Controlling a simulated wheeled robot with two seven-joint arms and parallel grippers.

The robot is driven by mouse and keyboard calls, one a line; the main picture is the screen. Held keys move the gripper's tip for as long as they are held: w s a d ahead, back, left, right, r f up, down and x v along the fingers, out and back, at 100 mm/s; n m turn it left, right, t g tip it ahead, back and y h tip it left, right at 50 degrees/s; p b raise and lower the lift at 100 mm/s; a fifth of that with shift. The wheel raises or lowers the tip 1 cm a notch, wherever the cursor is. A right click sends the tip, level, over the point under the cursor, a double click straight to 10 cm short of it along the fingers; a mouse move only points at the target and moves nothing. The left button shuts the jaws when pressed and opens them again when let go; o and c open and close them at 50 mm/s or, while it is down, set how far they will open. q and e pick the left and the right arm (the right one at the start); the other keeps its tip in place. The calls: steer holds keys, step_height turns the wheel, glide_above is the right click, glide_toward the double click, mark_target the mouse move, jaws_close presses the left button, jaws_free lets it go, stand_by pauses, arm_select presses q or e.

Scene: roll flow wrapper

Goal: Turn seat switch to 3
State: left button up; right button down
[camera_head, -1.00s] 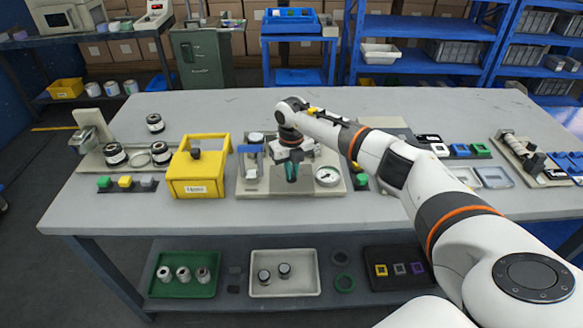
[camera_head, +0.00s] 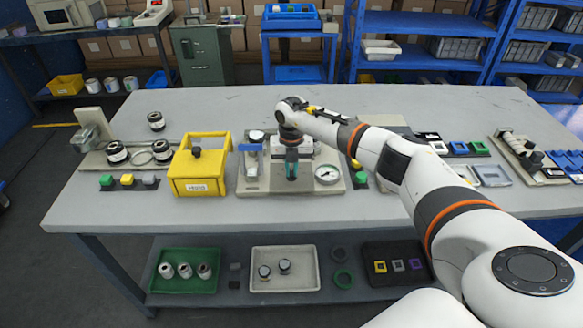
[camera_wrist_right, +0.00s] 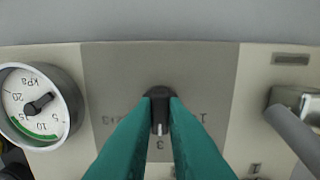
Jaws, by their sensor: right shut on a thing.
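The seat switch (camera_wrist_right: 160,108) is a small black knob on a grey panel in the right wrist view. Its white mark points toward the printed 3. A 1 is printed to its right and another marking to its left. My right gripper (camera_wrist_right: 160,100) is shut on the knob, with one teal finger on each side. In the head view my right gripper (camera_head: 292,170) is over the bench fixture (camera_head: 334,187) and hides the knob. My left gripper is not in view.
A pressure gauge (camera_wrist_right: 40,104) is left of the knob, and a metal fitting with a grey lever (camera_wrist_right: 294,135) is to the right. In the head view a yellow box (camera_head: 199,172) stands left of the fixture. The bench front is clear.

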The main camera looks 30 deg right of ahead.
mark_target(291, 172)
steer(key=c, duration=1.5)
jaws_free()
steer(key=shift+o, duration=0.2)
step_height(291, 172, up, 12)
steer(key=b, duration=0.2)
